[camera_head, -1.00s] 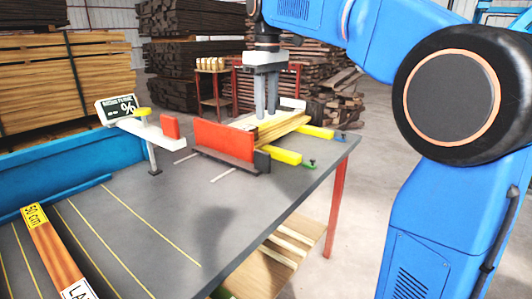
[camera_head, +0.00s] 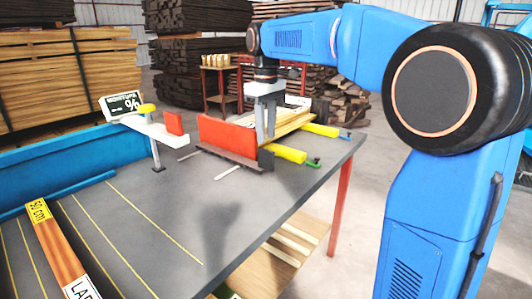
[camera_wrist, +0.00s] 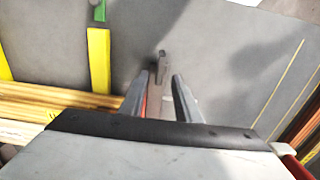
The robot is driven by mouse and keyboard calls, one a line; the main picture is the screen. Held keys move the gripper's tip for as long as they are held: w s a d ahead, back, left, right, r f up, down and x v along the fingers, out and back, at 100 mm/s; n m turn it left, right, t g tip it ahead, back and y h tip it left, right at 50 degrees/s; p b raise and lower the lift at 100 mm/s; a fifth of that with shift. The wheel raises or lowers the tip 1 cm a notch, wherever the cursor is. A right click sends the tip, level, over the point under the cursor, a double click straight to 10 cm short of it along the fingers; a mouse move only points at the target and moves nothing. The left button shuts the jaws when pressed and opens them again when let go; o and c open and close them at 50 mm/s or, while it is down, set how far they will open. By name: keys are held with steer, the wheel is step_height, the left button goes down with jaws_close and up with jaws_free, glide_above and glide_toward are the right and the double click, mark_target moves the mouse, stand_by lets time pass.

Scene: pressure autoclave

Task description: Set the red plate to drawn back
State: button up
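The red plate (camera_head: 226,138) stands upright on a dark base rail on the grey table. My gripper (camera_head: 265,140) points down at the plate's right end, with its fingers low beside it. In the wrist view, my gripper's two fingers (camera_wrist: 160,98) are apart. A thin red edge of the plate (camera_wrist: 145,106) and the grey-brown rail show in the gap between them. Whether either finger touches the plate is hidden.
Wooden strips (camera_head: 292,124) lie behind the plate, with yellow bars (camera_head: 286,153) at the right. The table's middle is clear.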

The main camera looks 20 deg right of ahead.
mark_target(266, 152)
step_height(266, 152, down, 7)
steer(key=shift+f, duration=0.1)
stand_by(0.3)
jaws_close()
